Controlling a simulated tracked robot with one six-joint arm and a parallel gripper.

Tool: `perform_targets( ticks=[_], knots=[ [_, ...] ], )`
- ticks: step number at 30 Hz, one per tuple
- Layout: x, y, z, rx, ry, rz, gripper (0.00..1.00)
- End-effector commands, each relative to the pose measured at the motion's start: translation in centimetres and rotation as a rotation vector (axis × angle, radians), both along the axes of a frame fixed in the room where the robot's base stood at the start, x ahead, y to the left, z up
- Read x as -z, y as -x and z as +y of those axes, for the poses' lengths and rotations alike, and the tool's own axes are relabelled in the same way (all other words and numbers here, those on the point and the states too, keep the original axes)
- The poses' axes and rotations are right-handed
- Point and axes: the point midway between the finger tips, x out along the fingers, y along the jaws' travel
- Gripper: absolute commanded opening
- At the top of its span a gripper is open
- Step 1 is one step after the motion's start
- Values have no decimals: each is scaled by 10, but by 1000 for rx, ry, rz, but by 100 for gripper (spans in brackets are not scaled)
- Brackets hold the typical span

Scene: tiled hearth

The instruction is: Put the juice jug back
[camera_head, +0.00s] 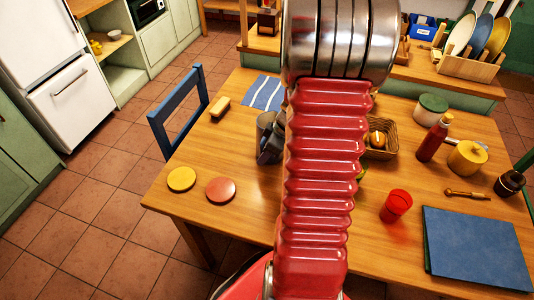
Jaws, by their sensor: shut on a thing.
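My own red arm stands upright through the middle of the view, and I cannot make out my gripper. A grey, rounded thing (266,138) shows at the arm's left edge over the table; the arm covers part of it, and I cannot tell what it is. I do not see a juice jug for certain. The wooden table (215,150) lies beneath. A white fridge (35,45) stands at the upper left, with a handled lower front (72,102).
A blue chair (180,112) stands at the table's left edge. Yellow (181,178) and orange (221,190) discs lie near it. A basket (383,140), red cup (397,205), red bottle (431,140), yellow pot (467,157) and blue board (478,248) occupy the right side.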

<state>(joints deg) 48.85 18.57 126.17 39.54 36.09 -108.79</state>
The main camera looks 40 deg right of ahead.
Motion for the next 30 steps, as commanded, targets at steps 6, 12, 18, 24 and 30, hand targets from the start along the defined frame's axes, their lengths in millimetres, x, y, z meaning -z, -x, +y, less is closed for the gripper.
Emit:
perform_targets(
  ticks=[6, 12, 18, 24, 30],
  knots=[
    [0, -1, -1, 1, 1, -2, 0],
    [1, 0, 0, 1, 0, 0, 21],
    [1, 0, 0, 1, 0, 0, 30],
    [1, 0, 0, 1, 0, 0, 30],
    [-10, 3, -2, 3, 0, -2, 30]
  ],
)
